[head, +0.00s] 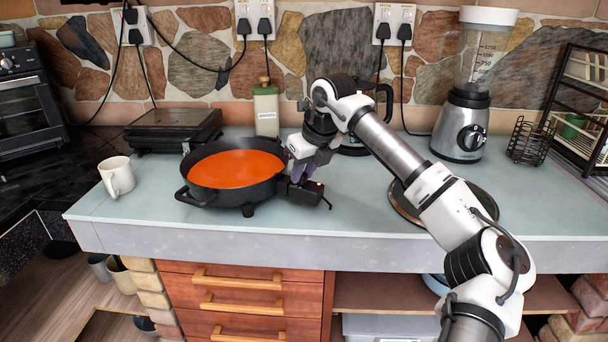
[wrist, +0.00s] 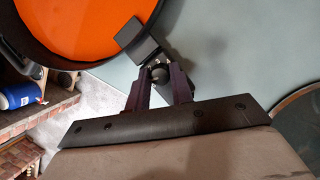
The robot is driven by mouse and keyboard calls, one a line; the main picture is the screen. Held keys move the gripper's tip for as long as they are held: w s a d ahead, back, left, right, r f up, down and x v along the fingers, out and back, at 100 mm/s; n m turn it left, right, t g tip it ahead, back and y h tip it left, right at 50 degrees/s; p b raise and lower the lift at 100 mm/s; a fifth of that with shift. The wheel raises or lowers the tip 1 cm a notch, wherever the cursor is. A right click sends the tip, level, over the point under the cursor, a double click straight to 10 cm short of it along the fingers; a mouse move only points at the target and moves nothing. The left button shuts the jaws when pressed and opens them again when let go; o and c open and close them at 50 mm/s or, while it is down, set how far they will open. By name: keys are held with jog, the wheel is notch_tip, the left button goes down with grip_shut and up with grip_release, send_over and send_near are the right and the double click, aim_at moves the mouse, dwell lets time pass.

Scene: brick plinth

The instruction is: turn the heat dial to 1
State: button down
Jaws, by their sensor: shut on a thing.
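A black electric pan (head: 230,178) full of orange soup stands on the pale counter, and part of it shows in the wrist view (wrist: 92,52). Its black control box (head: 306,192) sticks out at the pan's right side. In the wrist view, the box (wrist: 138,38) lies just beyond my fingers. My gripper (head: 301,172) is over the control box. Its two purple-dark fingers (wrist: 160,75) are shut on the round dark heat dial (wrist: 158,72) between them. The dial's marks and pointer cannot be read.
A white mug (head: 117,176) stands left of the pan. A black grill (head: 173,127) and a pale green bottle (head: 266,108) are behind it. A round dark-rimmed plate (head: 405,207) and a blender (head: 464,115) are to the right. The counter's front edge is close.

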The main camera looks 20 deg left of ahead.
jog(key=shift+m+b, duration=0.3)
jog(key=shift+m, duration=0.5)
jog(key=shift+t, duration=0.3)
jog(key=c, duration=1.2)
grip_release()
jog(key=shift+r, duration=0.1)
jog(key=v, duration=1.3)
jog(key=shift+a+r+b, duration=0.15)
jog(key=shift+r+b, duration=0.25)
jog(key=shift+b, duration=0.05)
